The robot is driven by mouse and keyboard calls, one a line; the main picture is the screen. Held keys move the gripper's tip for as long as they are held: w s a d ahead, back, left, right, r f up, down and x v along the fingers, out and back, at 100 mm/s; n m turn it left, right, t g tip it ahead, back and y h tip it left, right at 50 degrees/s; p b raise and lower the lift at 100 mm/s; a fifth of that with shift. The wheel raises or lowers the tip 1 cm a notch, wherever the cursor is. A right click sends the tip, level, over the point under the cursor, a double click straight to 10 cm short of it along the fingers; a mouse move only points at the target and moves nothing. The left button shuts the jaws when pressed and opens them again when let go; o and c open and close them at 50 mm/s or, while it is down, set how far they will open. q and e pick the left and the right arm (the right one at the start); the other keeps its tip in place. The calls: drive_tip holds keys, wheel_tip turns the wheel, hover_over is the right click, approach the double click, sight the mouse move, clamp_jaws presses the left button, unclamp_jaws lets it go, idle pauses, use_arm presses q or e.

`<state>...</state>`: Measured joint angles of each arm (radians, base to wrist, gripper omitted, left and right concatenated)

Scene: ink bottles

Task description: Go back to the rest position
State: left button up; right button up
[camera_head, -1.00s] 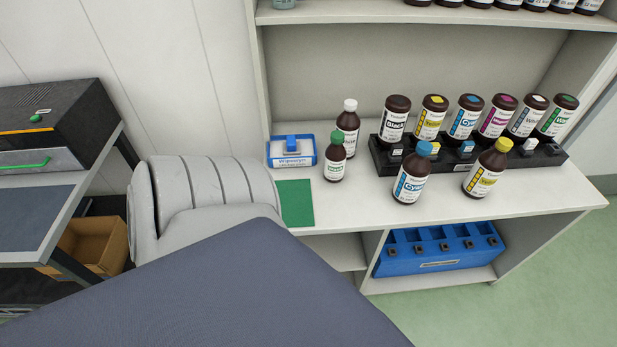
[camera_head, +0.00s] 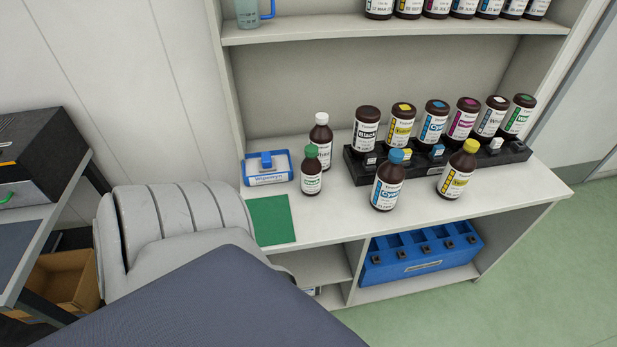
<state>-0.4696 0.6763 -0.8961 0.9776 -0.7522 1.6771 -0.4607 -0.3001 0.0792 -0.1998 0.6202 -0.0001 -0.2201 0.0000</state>
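Neither of my grippers shows in the head view. Several brown ink bottles stand upright on the white shelf unit (camera_head: 330,222). A bottle with a green cap (camera_head: 312,172) stands in front of a bottle with a white cap (camera_head: 321,145). A cyan bottle with a blue cap (camera_head: 388,182) and a yellow bottle with a yellow cap (camera_head: 458,171) stand in front of a black rack (camera_head: 520,152).
A blue and white wipes box (camera_head: 268,167) and a green mat (camera_head: 271,221) lie at the counter's left. A blue crate (camera_head: 421,257) sits on the lower shelf. A dark machine (camera_head: 40,155) and cardboard box (camera_head: 65,279) are at the left. Green floor at right is clear.

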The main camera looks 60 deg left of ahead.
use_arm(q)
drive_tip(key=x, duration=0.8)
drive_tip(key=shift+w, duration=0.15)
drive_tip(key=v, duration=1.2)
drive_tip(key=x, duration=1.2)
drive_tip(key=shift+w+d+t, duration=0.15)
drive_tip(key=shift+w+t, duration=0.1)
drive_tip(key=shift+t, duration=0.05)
